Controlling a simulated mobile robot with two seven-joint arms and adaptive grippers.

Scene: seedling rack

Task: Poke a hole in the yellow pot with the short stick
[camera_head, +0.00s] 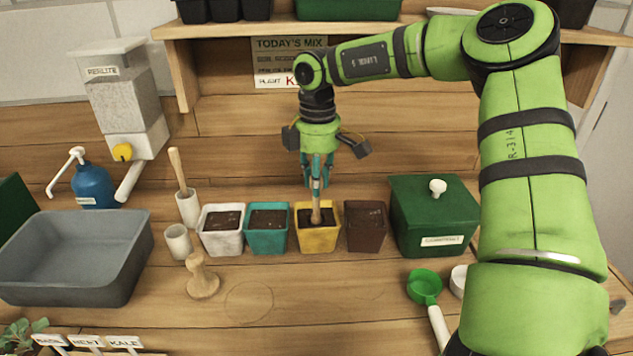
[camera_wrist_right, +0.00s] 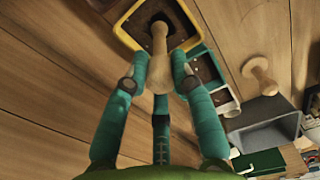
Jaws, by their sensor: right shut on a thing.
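The yellow pot (camera_head: 318,238) stands in the row of pots, filled with dark soil; its yellow rim also shows in the wrist view (camera_wrist_right: 127,42). My right gripper (camera_head: 317,180) is above this pot, pointing down. It is shut on a pale wooden stick, the short stick (camera_head: 316,211), held upright. In the wrist view the short stick (camera_wrist_right: 159,60) sits between the teal fingers, and its far end meets the soil at a dark spot. How deep the end sits is hidden. My left gripper is not in view.
A white pot (camera_head: 222,243) and teal pot (camera_head: 268,241) stand left of the yellow pot, a brown pot (camera_head: 365,240) right. Another stick (camera_head: 178,168) stands in a white holder (camera_head: 188,209).

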